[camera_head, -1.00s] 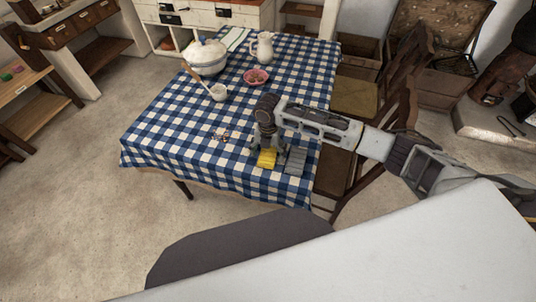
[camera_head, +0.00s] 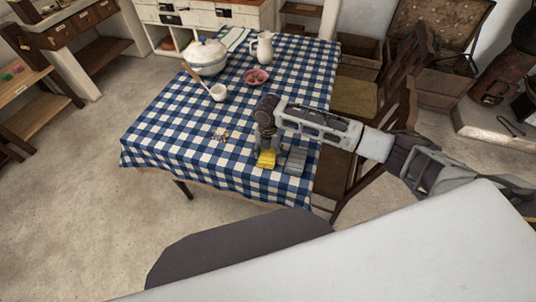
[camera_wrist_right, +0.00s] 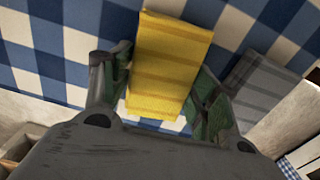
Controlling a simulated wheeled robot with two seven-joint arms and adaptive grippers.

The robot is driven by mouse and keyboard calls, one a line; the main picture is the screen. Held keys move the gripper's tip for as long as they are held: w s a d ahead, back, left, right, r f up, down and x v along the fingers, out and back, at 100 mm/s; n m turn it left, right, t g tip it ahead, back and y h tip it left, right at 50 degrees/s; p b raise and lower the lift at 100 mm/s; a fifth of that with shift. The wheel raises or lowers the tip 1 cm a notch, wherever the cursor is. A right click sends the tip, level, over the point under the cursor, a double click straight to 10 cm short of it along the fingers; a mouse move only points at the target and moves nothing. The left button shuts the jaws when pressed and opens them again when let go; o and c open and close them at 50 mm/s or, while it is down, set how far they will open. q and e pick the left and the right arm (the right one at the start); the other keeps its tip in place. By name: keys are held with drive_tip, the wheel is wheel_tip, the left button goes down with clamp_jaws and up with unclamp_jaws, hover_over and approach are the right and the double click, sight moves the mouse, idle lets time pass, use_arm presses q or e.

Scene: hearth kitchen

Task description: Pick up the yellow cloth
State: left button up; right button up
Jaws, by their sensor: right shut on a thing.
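The yellow cloth (camera_head: 266,159) is a small folded piece with faint stripes, at the near right part of the checked table. It also shows in the right wrist view (camera_wrist_right: 168,62), between my two fingers. My right gripper (camera_head: 265,147) reaches down over the cloth from above and is shut on it. In the right wrist view the gripper (camera_wrist_right: 160,95) has a finger on each side of the cloth. The cloth is at or close to the tabletop; a gap beneath it cannot be made out. My left gripper is not in view.
A grey folded cloth (camera_head: 296,160) lies just right of the yellow one. The table (camera_head: 165,140) also bears a white tureen (camera_head: 206,58), a white pitcher (camera_head: 264,48), a pink bowl (camera_head: 256,77) and a small white cup (camera_head: 218,92). Chairs (camera_head: 350,150) stand along the right edge.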

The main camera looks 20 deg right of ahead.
sight(268, 152)
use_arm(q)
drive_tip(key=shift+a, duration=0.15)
use_arm(e)
drive_tip(key=shift+r, duration=0.15)
drive_tip(key=shift+r, duration=0.5)
wheel_tip(268, 152, up, 8)
drive_tip(key=shift+f, duration=0.15)
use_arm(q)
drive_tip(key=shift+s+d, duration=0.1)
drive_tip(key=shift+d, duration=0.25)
use_arm(e)
drive_tip(key=shift+r, duration=0.55)
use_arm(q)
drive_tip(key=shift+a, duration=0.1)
